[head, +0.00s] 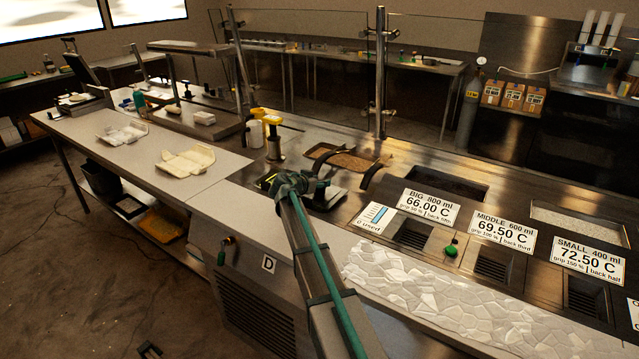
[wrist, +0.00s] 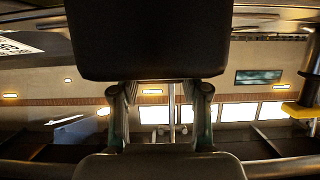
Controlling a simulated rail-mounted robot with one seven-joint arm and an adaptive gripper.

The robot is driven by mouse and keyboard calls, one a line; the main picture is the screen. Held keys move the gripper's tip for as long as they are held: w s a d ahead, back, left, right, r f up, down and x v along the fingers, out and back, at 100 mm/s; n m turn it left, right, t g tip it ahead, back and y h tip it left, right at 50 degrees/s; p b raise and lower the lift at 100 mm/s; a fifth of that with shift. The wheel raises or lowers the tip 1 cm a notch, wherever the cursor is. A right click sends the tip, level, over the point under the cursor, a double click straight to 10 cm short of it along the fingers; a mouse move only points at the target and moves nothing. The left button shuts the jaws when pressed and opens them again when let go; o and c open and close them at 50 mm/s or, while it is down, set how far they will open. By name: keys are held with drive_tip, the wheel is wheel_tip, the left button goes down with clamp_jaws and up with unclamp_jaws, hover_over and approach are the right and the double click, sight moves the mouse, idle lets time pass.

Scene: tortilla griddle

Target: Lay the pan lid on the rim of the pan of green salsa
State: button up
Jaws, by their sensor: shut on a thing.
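My gripper (head: 290,184) is over the near edge of the steel counter in the head view, at the end of my arm. In the wrist view its two dark finger pads (wrist: 155,118) stand one above the other. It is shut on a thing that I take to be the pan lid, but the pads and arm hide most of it. A dark, shiny rectangular area (head: 327,197) lies just right of my gripper. A small yellow-green patch (head: 266,181) shows left of it; I cannot tell whether this is the green salsa. The salsa pan's rim is not clearly visible.
Shallow brown-filled pans (head: 352,161) with black handles lie behind my gripper. A yellow-topped dispenser (head: 273,137) stands behind and to its left. Steel wells and temperature signs (head: 430,204) are at right. Bare white worktop (head: 205,190) lies left, with folded pale cartons (head: 187,160).

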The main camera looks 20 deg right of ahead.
drive_tip(key=shift+f+b, duration=0.4)
drive_tip(key=shift+b, duration=0.15)
drive_tip(key=o, duration=1.2)
drive_tip(key=shift+r, duration=0.15)
drive_tip(key=shift+r+p, duration=0.7)
drive_tip(key=shift+p, duration=0.55)
drive_tip(key=b+v, duration=0.3)
drive_tip(key=v, duration=0.9)
drive_tip(key=shift+f, duration=0.1)
